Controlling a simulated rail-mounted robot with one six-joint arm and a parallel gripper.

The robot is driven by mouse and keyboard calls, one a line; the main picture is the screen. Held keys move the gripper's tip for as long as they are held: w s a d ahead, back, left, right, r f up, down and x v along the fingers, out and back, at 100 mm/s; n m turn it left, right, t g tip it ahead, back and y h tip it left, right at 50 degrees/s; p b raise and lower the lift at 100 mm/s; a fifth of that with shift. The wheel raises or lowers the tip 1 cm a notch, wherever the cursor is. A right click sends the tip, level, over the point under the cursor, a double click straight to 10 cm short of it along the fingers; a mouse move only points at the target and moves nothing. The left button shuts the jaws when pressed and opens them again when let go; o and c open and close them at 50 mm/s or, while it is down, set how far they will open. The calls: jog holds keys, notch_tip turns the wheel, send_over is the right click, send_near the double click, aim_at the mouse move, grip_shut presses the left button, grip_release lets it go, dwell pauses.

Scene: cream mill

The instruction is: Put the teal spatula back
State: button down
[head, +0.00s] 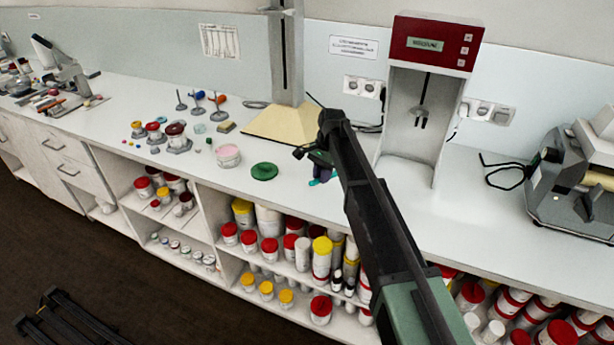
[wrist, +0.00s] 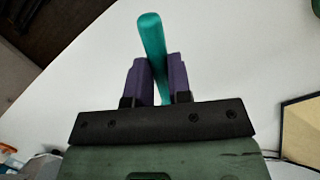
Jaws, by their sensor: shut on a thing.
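The teal spatula (wrist: 151,38) sits between the two purple fingers of my gripper (wrist: 161,72) in the wrist view. The fingers are shut on it, and its broad rounded end sticks out beyond them. Its other end is hidden by the gripper body. In the head view my gripper (head: 321,168) is low over the white counter, right of a green round dish (head: 264,171). Only a small teal bit of the spatula (head: 314,183) shows there, and I cannot tell whether it touches the counter.
A pink-and-white tub (head: 228,155) stands left of the dish. Small stands with blue (head: 198,96) and orange (head: 221,99) tops are farther back. A cream-based column stand (head: 283,125) and a red-topped machine (head: 435,45) stand behind. Free counter lies right of my arm.

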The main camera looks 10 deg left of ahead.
aim_at(329, 197)
jog(key=d+n, duration=0.1)
jog(key=n, duration=0.1)
jog(key=w+d+n+t+h, duration=0.1)
jog(key=n, duration=0.1)
jog(key=shift+d+f, duration=0.1)
jog(key=shift+d, duration=0.15)
jog(key=shift+d+n+t, duration=0.1)
jog(key=shift+n+t, duration=0.4)
jog(key=shift+n, duration=0.1)
jog(key=shift+t, duration=0.3)
notch_tip(329, 197, down, 5)
jog(key=b, duration=0.4)
jog(key=shift+w+b, duration=0.1)
jog(key=shift+b, duration=0.2)
jog(key=shift+f, duration=0.1)
jog(key=shift+f+b, duration=0.35)
jog(key=shift+b, duration=0.05)
jog(key=shift+f+b, duration=0.45)
